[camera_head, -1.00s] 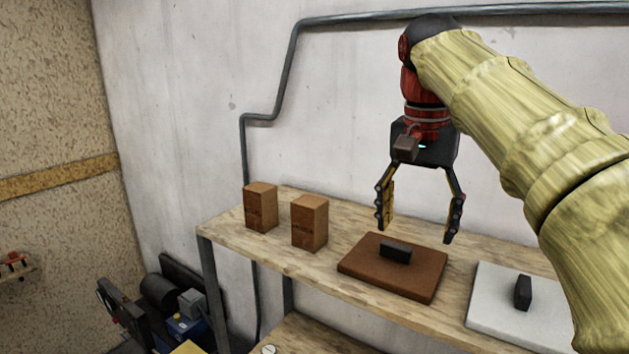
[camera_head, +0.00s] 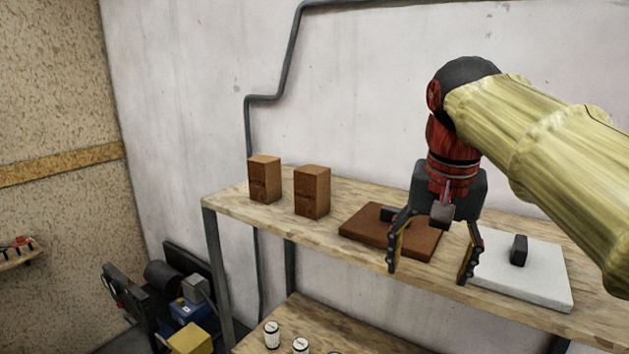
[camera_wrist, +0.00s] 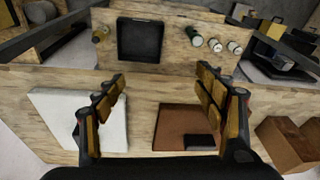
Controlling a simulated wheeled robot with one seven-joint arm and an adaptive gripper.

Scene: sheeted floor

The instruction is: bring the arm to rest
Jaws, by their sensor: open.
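My gripper (camera_head: 432,262) is open and empty in the head view. It hangs at the front of the upper shelf, fingers pointing down, overlapping the brown board in the picture. My arm comes in from the right of the head view, bent down at the wrist.
The wooden shelf (camera_head: 345,262) holds two brown boxes (camera_head: 264,180) (camera_head: 312,192), a brown board (camera_head: 365,230) and a white board (camera_head: 545,285), each board with a black block. A black tray (camera_wrist: 140,40) and several cans are on the lower shelf.

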